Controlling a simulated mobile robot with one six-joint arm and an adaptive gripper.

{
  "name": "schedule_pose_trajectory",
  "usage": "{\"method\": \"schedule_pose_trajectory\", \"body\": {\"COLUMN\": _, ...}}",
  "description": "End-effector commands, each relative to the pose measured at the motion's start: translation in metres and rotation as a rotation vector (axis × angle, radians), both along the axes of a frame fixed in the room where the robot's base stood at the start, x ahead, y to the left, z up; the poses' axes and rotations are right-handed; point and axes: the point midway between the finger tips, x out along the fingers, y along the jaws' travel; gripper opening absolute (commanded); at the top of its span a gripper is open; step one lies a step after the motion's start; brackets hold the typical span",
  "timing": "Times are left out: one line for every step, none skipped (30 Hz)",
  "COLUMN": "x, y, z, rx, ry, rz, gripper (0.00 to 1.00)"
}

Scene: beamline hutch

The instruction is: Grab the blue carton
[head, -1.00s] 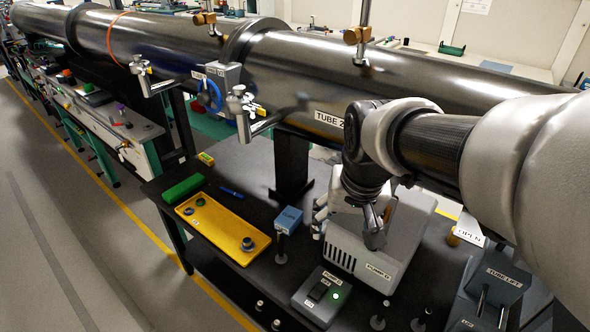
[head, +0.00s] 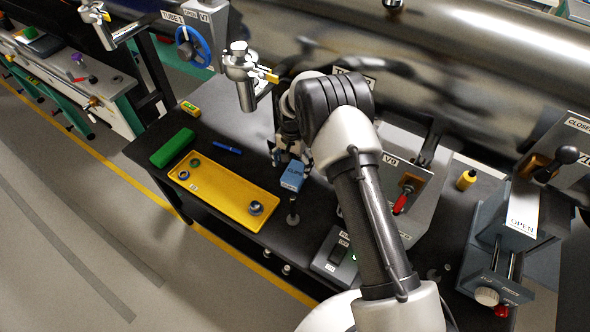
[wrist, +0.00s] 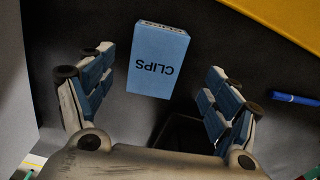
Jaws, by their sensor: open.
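The blue carton (head: 292,176), labelled CLIPS, stands on the dark table just right of the yellow tray. In the wrist view the blue carton (wrist: 158,58) lies ahead of my gripper, between the lines of its two fingers and a little beyond the tips. My gripper (wrist: 155,85) is open and empty, with blue pads on both fingers. In the head view my gripper (head: 284,155) is beside and above the carton, partly hidden by my own arm.
A yellow tray (head: 218,207) holding rings and a round part is left of the carton. A post (head: 293,212) stands in front. Large tubes run behind.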

Motion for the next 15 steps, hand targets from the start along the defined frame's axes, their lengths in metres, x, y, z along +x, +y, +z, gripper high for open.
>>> {"method": "schedule_pose_trajectory", "body": {"x": 0.0, "y": 0.0, "z": -0.007, "rx": 0.0, "ry": 0.0, "rz": -0.001, "gripper": 0.82}}
{"method": "schedule_pose_trajectory", "body": {"x": 0.0, "y": 0.0, "z": -0.011, "rx": 0.0, "ry": 0.0, "rz": -0.001, "gripper": 0.82}}
{"method": "schedule_pose_trajectory", "body": {"x": 0.0, "y": 0.0, "z": -0.016, "rx": 0.0, "ry": 0.001, "rz": -0.001, "gripper": 0.82}}
{"method": "schedule_pose_trajectory", "body": {"x": 0.0, "y": 0.0, "z": -0.019, "rx": 0.0, "ry": 0.0, "rz": -0.001, "gripper": 0.82}}
{"method": "schedule_pose_trajectory", "body": {"x": -0.001, "y": 0.0, "z": -0.021, "rx": 0.0, "ry": 0.0, "rz": -0.001, "gripper": 0.82}}
{"method": "schedule_pose_trajectory", "body": {"x": -0.001, "y": -0.001, "z": -0.024, "rx": 0.0, "ry": 0.0, "rz": 0.0, "gripper": 0.82}}
{"method": "schedule_pose_trajectory", "body": {"x": -0.001, "y": -0.001, "z": -0.025, "rx": 0.0, "ry": 0.0, "rz": 0.0, "gripper": 0.82}}
{"method": "schedule_pose_trajectory", "body": {"x": -0.001, "y": -0.001, "z": -0.027, "rx": 0.0, "ry": 0.0, "rz": 0.0, "gripper": 0.82}}
{"method": "schedule_pose_trajectory", "body": {"x": -0.002, "y": -0.002, "z": -0.031, "rx": 0.0, "ry": 0.001, "rz": 0.0, "gripper": 0.82}}
{"method": "schedule_pose_trajectory", "body": {"x": -0.003, "y": -0.002, "z": -0.035, "rx": 0.0, "ry": 0.001, "rz": 0.0, "gripper": 0.82}}
{"method": "schedule_pose_trajectory", "body": {"x": -0.004, "y": -0.003, "z": -0.04, "rx": 0.0, "ry": 0.001, "rz": 0.0, "gripper": 0.82}}
{"method": "schedule_pose_trajectory", "body": {"x": -0.005, "y": -0.004, "z": -0.046, "rx": 0.0, "ry": 0.001, "rz": 0.0, "gripper": 0.82}}
{"method": "schedule_pose_trajectory", "body": {"x": -0.005, "y": -0.005, "z": -0.051, "rx": 0.0, "ry": 0.001, "rz": 0.0, "gripper": 0.82}}
{"method": "schedule_pose_trajectory", "body": {"x": -0.006, "y": -0.005, "z": -0.056, "rx": 0.0, "ry": 0.001, "rz": 0.0, "gripper": 0.82}}
{"method": "schedule_pose_trajectory", "body": {"x": -0.006, "y": -0.005, "z": -0.062, "rx": 0.0, "ry": 0.001, "rz": 0.0, "gripper": 0.82}}
